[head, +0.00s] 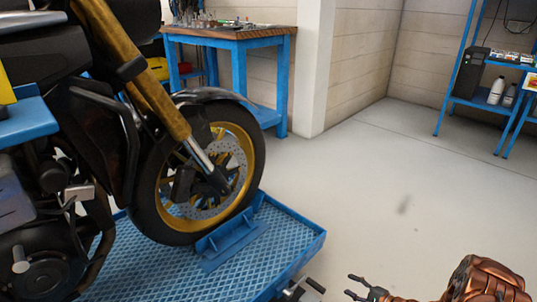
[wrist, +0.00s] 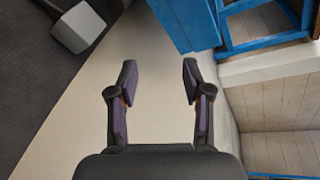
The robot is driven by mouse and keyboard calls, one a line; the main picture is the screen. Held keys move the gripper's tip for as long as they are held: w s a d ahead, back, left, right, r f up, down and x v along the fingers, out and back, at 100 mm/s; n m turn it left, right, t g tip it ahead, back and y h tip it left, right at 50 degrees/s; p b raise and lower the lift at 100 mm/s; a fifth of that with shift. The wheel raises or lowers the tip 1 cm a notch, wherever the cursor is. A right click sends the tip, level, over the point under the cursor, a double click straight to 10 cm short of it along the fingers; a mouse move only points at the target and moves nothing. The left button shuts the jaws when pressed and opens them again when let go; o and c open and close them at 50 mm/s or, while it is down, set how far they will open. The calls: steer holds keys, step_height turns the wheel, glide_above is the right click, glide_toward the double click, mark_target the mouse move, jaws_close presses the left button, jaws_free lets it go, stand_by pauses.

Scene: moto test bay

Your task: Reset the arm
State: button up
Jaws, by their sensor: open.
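My gripper (head: 357,287) shows at the bottom right of the head view, low in front of the motorcycle lift, with part of my copper-coloured arm beside it. In the wrist view my gripper (wrist: 159,82) has its two dark fingers spread apart with nothing between them. Pale floor lies beyond the fingertips. Most of my arm is out of view.
A motorcycle (head: 120,110) stands on a blue lift platform (head: 290,247) at left, its front wheel at a blue chock (head: 232,238). A workbench (head: 237,42) stands behind, and blue shelving (head: 468,97) at right. Open floor (head: 400,170) lies between.

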steer(key=w+d+r+n+g+h+p, duration=0.1)
steer(key=w+d+r+n+h+p, duration=0.3)
steer(key=r, duration=0.7)
steer(key=w+d+r+n+g+h+p, duration=0.1)
steer(key=w+d+r+h+p, duration=0.4)
steer(key=r, duration=0.6)
steer(key=s+d+r+n+g+h+p, duration=0.15)
steer(key=s+r+p, duration=0.3)
steer(key=r, duration=0.65)
steer(key=s+r+n+g+h+p, duration=0.1)
steer(key=s+r+g+h+p, duration=0.15)
steer(key=r+p, duration=0.6)
steer(key=s+a+r+n+g+p, duration=0.1)
steer(key=s+a+r+p, duration=0.3)
steer(key=s+r, duration=0.65)
steer(key=s+a+r+n+g+p, duration=0.2)
steer(key=s+a+r+p, duration=0.4)
steer(key=r, duration=0.7)
steer(key=s+a+r+n+g+y+p, duration=0.1)
steer(key=s+a+r, duration=0.3)
steer(key=s, duration=0.4)
steer(key=s+a+r+n+g+y+p, duration=0.1)
steer(key=s+a+r+n+p, duration=0.1)
steer(key=s+a+r, duration=0.3)
steer(key=s+a+r+n+g+y+p, duration=0.1)
steer(key=s+a+r+p, duration=0.3)
steer(key=s, duration=0.7)
steer(key=shift+s+a+r+n+g, duration=0.15)
steer(key=shift+s+r+n+g, duration=0.35)
steer(key=shift+r, duration=0.3)
